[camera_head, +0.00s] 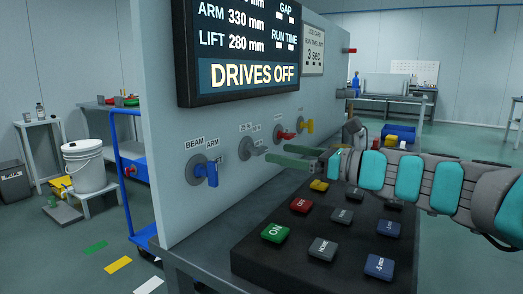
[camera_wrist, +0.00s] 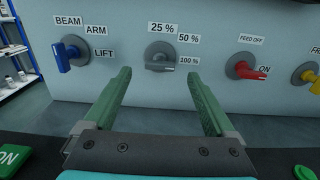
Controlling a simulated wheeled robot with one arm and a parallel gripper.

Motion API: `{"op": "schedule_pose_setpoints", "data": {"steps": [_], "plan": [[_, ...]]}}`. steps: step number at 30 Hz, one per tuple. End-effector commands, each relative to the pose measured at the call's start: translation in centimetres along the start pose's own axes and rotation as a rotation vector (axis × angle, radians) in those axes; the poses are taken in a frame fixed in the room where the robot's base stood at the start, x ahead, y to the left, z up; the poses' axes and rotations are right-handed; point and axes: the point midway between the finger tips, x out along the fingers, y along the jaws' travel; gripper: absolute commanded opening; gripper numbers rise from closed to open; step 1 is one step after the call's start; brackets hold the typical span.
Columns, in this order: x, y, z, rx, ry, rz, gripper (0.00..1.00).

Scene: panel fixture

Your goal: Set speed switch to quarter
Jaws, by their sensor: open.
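The speed switch (camera_wrist: 160,56) is a grey round dial with a grey lever, on the panel between the labels 25 %, 50 % and 100 %. In the wrist view its lever lies toward the right, by the 100 % label (camera_wrist: 189,61). The 25 % label (camera_wrist: 161,27) is above the dial. In the head view the switch (camera_head: 247,149) is on the panel to the left of my fingertips. My gripper (camera_wrist: 158,73) has two green fingers, spread apart and empty, on either side of the switch in the wrist view. In the head view my gripper (camera_head: 276,153) stands off the panel.
A blue-handled beam/arm/lift switch (camera_wrist: 66,55) is at left, and a red feed switch (camera_wrist: 248,68) and a yellow switch (camera_wrist: 307,76) are at right. A black button console (camera_head: 253,263) lies below my arm. A display (camera_head: 238,50) reads DRIVES OFF.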

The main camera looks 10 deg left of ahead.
Motion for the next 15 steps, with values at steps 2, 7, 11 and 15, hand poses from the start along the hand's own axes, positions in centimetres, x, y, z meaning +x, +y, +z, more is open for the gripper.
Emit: {"op": "schedule_pose_setpoints", "data": {"steps": [2, 7, 11, 15], "plan": [[1.4, 0.0, 0.0, 0.001, 0.0, 0.002, 0.9], [3.8, 0.0, -0.1, 0.0, 0.002, 0.001, 0.9], [5.0, 0.0, -0.1, 0.002, 0.002, 0.0, 0.9], [5.4, 0.0, -0.1, 0.002, 0.001, 0.001, 0.9]]}}
